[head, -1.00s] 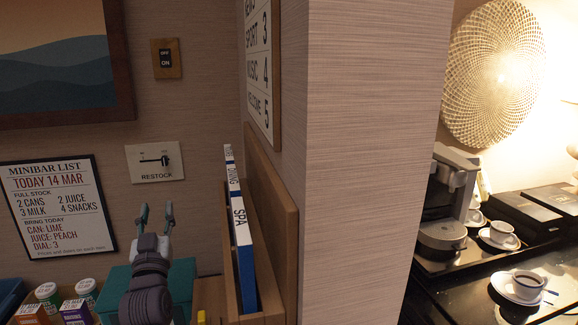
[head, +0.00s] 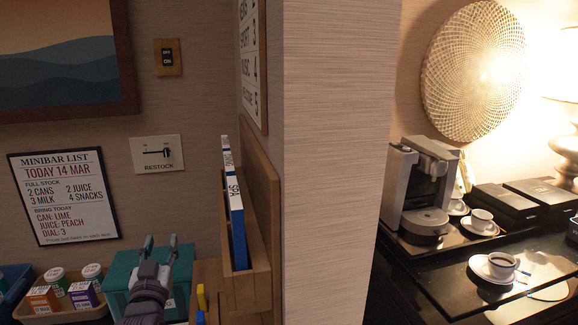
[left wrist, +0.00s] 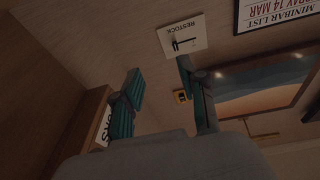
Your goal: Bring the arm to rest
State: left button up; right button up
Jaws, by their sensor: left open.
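My left gripper (head: 161,246) shows at the bottom of the head view, pointing up, in front of a teal box (head: 119,270). Its two fingers are apart and nothing is between them. In the left wrist view the open fingers (left wrist: 165,95) point toward the wall, with the RESTOCK plate (left wrist: 182,36) beyond them. My right gripper is in neither view.
A wooden rack (head: 262,215) with a blue-spined SPA folder (head: 234,205) stands right of my gripper, against a wall corner (head: 335,160). A tray (head: 40,317) of small cartons and lidded containers is at left. A coffee machine (head: 420,190) and cups stand at right.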

pick_arm(q)
jog(key=s+d+f+m+g+h, duration=0.15)
jog(key=s+f+g, duration=0.25)
jog(key=s+f, duration=0.4)
jog(key=s+d+f+m+g+h, duration=0.1)
jog(key=s+d+f+g+h, duration=0.3)
jog(key=f, duration=0.6)
jog(key=s+d+f+m+g+y, duration=0.1)
jog(key=s+f+g, duration=0.35)
jog(key=s, duration=0.95)
jog(key=s+d+f+g+y, duration=0.1)
jog(key=s+f+g, duration=0.35)
jog(key=s, duration=0.85)
notch_tip(320, 180, down, 28)
jog(key=s, duration=0.2)
jog(key=s+a+f+g, duration=0.1)
jog(key=s+a+f, duration=0.1)
jog(key=s+f, duration=1.2)
jog(key=shift+s+a+f+g, duration=0.3)
jog(key=shift+s+a+f, duration=0.1)
jog(key=shift+s, duration=0.4)
jog(key=shift+m, duration=0.25)
